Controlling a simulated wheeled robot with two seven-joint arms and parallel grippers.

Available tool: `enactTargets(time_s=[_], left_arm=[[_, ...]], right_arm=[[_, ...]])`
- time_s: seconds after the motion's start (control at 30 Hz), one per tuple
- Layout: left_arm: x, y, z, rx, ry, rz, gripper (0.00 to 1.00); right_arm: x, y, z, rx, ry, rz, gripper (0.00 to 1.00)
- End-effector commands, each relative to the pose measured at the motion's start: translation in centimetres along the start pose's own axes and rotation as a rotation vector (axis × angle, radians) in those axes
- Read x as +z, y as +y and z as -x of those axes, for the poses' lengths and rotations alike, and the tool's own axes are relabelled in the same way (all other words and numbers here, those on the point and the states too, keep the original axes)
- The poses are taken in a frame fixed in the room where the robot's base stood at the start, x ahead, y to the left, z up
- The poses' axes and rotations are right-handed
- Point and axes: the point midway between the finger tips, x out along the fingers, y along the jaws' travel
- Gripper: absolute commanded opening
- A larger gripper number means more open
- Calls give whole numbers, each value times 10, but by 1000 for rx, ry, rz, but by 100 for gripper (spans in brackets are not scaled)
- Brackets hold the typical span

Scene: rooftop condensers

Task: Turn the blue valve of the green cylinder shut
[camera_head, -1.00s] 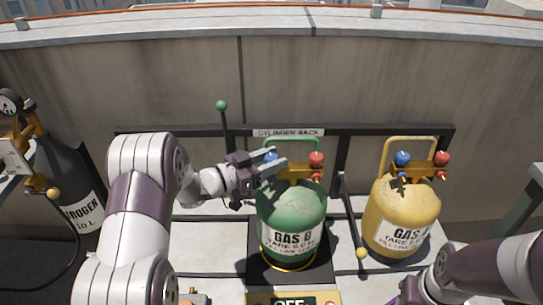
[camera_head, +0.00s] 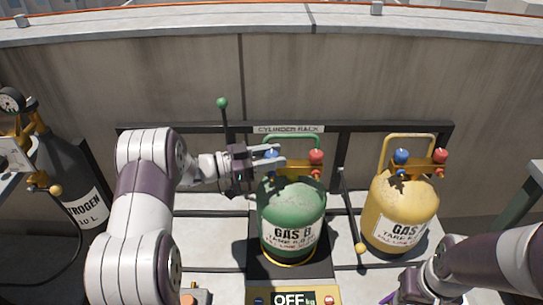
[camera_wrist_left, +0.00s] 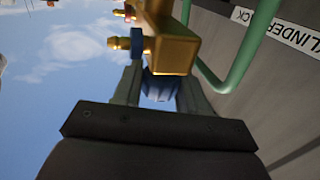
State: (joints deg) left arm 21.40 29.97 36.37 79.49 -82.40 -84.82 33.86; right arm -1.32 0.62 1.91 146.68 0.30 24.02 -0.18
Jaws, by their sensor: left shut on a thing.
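The green cylinder (camera_head: 292,212), labelled GAS B, stands upright on a scale in front of the rack. Its brass manifold carries a blue valve (camera_head: 271,153) on the left and a red valve (camera_head: 316,156) on the right. My left gripper (camera_head: 276,159) reaches in from the left and is shut on the blue valve. In the left wrist view the blue valve (camera_wrist_left: 160,86) sits between the two fingers, against the brass block (camera_wrist_left: 172,38); the fingers partly cover it. My right gripper (camera_head: 402,294) shows only partly at the bottom edge, away from the cylinders; its jaws are unclear.
A yellow cylinder (camera_head: 400,213) with its own blue and red valves stands to the right. A dark nitrogen cylinder (camera_head: 70,180) is at the left. The scale display (camera_head: 294,299) reads OFF. The green carrying handle (camera_head: 292,137) rises behind the manifold, before the rack bar.

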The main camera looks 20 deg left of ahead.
Motion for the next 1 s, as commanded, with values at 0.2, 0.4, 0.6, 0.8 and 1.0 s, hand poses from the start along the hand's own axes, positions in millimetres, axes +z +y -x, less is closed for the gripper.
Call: enactTargets(time_s=[0.2,0.4,0.6,0.8,1.0], left_arm=[[-1,0,0,0,1,-1,62],[-1,0,1,-1,1,-1,62],[-1,-2,36,-7,1,0,62],[-1,-1,90,-6,1,0,62],[0,0,122,-2,2,0,62]], right_arm=[[0,0,0,0,0,0,43],[0,0,0,0,0,0,43],[0,0,3,0,0,0,43],[-1,0,5,0,0,0,43],[-1,0,6,0,0,0,43]])
